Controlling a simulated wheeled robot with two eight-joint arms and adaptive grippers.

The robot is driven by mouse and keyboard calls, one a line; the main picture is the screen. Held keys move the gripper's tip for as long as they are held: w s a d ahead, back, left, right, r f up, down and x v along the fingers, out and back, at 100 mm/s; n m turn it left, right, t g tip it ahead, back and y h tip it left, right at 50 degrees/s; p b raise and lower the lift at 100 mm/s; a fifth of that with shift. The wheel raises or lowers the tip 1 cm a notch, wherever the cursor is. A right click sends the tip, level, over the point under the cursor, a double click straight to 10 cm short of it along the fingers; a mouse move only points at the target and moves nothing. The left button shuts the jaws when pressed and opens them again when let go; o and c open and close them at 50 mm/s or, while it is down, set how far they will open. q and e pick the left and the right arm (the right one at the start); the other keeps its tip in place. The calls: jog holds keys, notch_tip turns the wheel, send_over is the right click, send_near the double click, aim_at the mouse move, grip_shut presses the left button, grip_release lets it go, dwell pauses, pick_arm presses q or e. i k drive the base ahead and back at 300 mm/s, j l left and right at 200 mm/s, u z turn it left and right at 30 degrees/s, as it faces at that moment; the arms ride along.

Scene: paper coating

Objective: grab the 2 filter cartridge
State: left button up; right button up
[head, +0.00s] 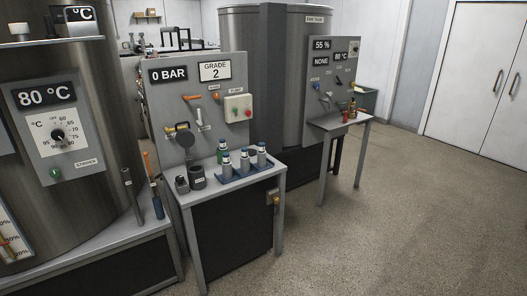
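Several grey-white cylinders with blue tops, which look like filter cartridges (245,163), stand upright in a blue rack (236,178) on a small grey table (267,176). A greenish one (221,150) stands at the back left of the group. Their labels are too small to read, so I cannot tell which one is number 2. A grey panel (170,150) behind the table shows "0 BAR" and "GRADE 2". Neither of my grippers is in view.
Dark cups (197,176) stand left of the rack. A large steel tank (100,120) with an 80 °C panel (58,125) fills the left. A second small table (340,122) stands further right. Open floor (400,220) lies in front and right; double doors (485,75) are at the back.

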aim_at(245, 159)
jog(key=i+l, duration=0.2)
jog(key=i, duration=0.25)
jog(key=i+l+u, duration=0.15)
jog(key=i, duration=0.25)
jog(key=i+l, duration=0.25)
jog(key=i, duration=0.2)
jog(key=i+l+u, duration=0.1)
jog(key=i, duration=0.3)
jog(key=l, duration=0.1)
